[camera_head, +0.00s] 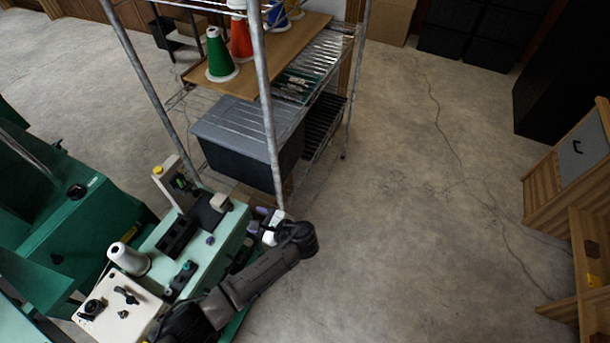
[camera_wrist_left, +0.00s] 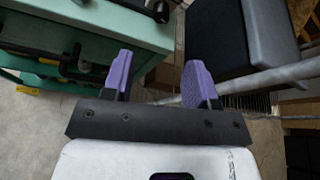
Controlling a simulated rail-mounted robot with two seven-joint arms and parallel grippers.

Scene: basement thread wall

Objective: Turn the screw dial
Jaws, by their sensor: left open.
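The green machine (camera_head: 228,238) stands at lower left in the head view, with a cream plate and several small dark knobs. A round black knob (camera_head: 92,307) sits on the cream plate. I cannot tell which of these knobs is the screw dial. My left gripper (camera_head: 257,222) is beside the machine's right end, near a shelf post. In the left wrist view its two purple fingers (camera_wrist_left: 158,80) are spread apart with nothing between them. The machine's green side (camera_wrist_left: 85,20) and a dark knob (camera_wrist_left: 159,11) show beyond them, apart from the fingers. My right gripper is not in view.
A wire shelf (camera_head: 320,70) stands behind the machine, carrying thread cones, including a green one (camera_head: 218,55), and a grey-lidded bin (camera_head: 245,128). Its metal post runs close to my left gripper. A wooden cabinet (camera_head: 560,175) stands at right. The concrete floor between is clear.

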